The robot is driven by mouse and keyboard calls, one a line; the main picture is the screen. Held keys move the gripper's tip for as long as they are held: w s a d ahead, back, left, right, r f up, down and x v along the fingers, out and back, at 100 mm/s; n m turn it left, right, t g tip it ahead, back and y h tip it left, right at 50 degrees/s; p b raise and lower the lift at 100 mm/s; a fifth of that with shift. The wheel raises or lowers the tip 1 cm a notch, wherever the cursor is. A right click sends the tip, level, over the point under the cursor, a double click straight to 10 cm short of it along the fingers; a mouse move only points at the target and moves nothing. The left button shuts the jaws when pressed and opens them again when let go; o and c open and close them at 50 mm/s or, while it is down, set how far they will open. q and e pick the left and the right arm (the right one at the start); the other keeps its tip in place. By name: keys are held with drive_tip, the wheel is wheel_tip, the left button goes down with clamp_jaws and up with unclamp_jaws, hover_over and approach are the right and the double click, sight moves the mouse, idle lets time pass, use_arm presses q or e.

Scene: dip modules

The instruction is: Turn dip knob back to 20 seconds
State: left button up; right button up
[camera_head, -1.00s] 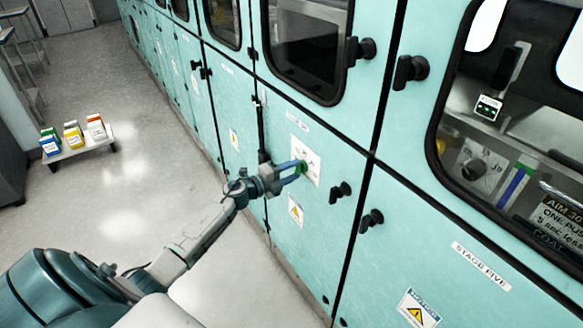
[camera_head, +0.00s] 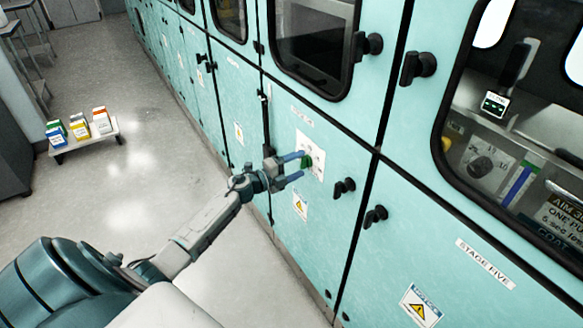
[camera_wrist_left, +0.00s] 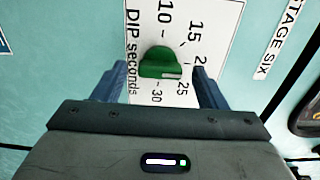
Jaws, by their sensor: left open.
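The green dip knob (camera_wrist_left: 160,62) sits on a white dial plate (camera_wrist_left: 213,20) marked "DIP seconds". Its white mark is at its lower right end in the left wrist view, near the 25. The 20 is partly hidden by a finger. My left gripper (camera_wrist_left: 155,78) is open, with one blue finger on each side of the knob and a gap on both sides. In the head view the knob (camera_head: 307,161) shows small on the panel, just ahead of the left fingertips (camera_head: 302,164). My right gripper is not in view.
The plate is on a teal cabinet door with black latches (camera_head: 344,187) to the right. A window (camera_head: 483,165) shows another dial inside. A warning label (camera_head: 300,204) is below the plate. A low platform (camera_head: 62,147) with several cartons stands at left; the floor between is clear.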

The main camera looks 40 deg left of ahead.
use_arm(q)
drive_tip(key=b+v, duration=0.3)
drive_tip(key=v, duration=0.7)
drive_tip(key=shift+s+a+b, duration=0.15)
drive_tip(key=shift+s+b, duration=0.2)
drive_tip(key=shift+b, duration=0.05)
drive_tip(key=shift+f, duration=0.1)
